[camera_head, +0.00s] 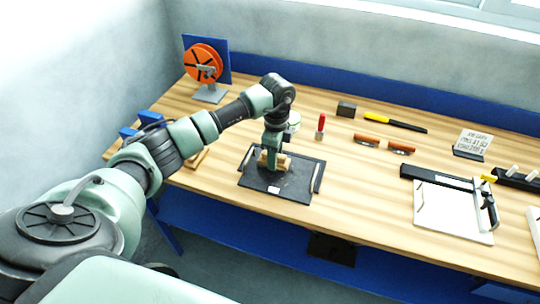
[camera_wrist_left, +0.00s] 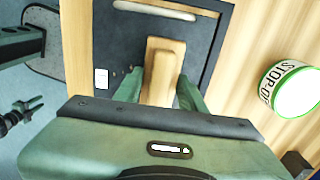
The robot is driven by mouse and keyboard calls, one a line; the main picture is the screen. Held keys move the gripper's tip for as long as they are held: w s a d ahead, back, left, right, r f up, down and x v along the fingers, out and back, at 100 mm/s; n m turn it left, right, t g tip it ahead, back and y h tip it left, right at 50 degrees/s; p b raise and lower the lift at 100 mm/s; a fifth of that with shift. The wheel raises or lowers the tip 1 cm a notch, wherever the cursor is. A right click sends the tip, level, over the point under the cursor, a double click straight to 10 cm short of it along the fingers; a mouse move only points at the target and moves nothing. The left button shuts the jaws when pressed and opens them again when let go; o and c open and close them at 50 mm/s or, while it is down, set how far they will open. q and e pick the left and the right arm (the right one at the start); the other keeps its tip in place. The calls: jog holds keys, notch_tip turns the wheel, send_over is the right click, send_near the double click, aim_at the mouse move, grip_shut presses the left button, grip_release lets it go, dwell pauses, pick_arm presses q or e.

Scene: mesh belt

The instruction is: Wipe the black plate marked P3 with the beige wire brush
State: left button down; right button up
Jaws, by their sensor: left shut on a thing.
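The black plate (camera_head: 289,188) lies on the wooden bench, with a light strip along its right side and a small white label at its front edge. It also shows in the left wrist view (camera_wrist_left: 118,42), where the label's text is too small to read. The beige brush (camera_head: 283,162) is over the plate. In the left wrist view the brush (camera_wrist_left: 163,62) sits between the two green fingers of my left gripper (camera_wrist_left: 160,95), which is shut on it. Its bristles are hidden, so I cannot tell whether it touches the plate. My right gripper is in neither view.
A white and green "STOP-OFF" container (camera_wrist_left: 292,88) stands right beside the plate. A white board (camera_head: 450,208) lies to the right, with bare bench between.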

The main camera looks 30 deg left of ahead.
pick_arm(q)
jog(key=shift+w+d, duration=0.3)
jog(key=shift+d, duration=1.15)
jog(key=shift+w+d, duration=0.35)
jog(key=shift+d, duration=1.05)
jog(key=shift+w+d, duration=0.3)
jog(key=shift+d, duration=1.15)
jog(key=shift+r, duration=0.1)
jog(key=shift+w+d+r+p, duration=0.15)
jog(key=shift+r+p, duration=0.45)
jog(key=shift+p, duration=0.05)
jog(key=r+p, duration=0.2)
jog(key=r, duration=0.1)
jog(key=r+p, duration=0.1)
jog(key=shift+d+r+p, duration=0.25)
jog(key=shift+r+p, duration=0.05)
jog(key=shift+r, duration=0.05)
jog(key=shift+a, duration=0.1)
